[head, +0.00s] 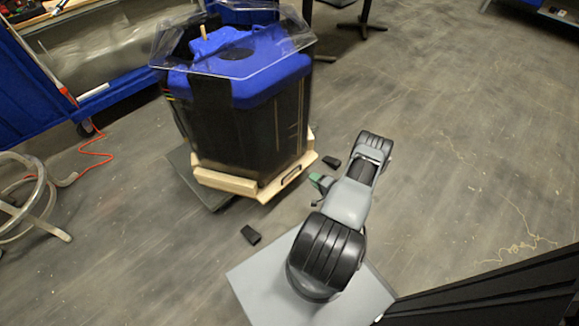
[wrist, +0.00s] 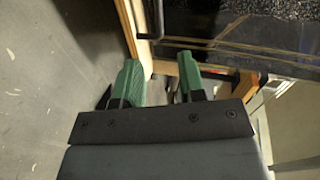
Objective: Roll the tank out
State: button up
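The tank (head: 250,130) is a dark, many-sided drum with a blue lid (head: 240,75) and a clear sheet on top. It stands on a wooden base (head: 225,182) left of my arm in the head view. A dark handle (head: 292,175) is on the base's near-right face; a black bar (wrist: 148,22), apparently this handle, shows in the wrist view. My gripper (head: 321,184) is just right of the base. In the wrist view, its green fingers (wrist: 160,74) are apart, with the wooden edge (wrist: 143,50) beyond them. I see nothing held between them.
Two black blocks (head: 250,234) (head: 331,162) lie on the floor near the base. A grey slab (head: 190,180) is under it. A metal stool (head: 28,205) and an orange cord (head: 98,155) are at left. The floor (head: 470,140) at right is clear.

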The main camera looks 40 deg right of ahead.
aim_at(292, 171)
jog(key=shift+m+t, duration=0.6)
jog(key=b+x, duration=0.1)
jog(key=x, duration=0.3)
jog(key=a+f+b+x, duration=0.1)
jog(key=x, duration=0.3)
jog(key=a+b+x, duration=0.1)
jog(key=x, duration=0.3)
jog(key=shift+a+f, duration=0.15)
jog(key=shift+f, duration=0.1)
grip_shut()
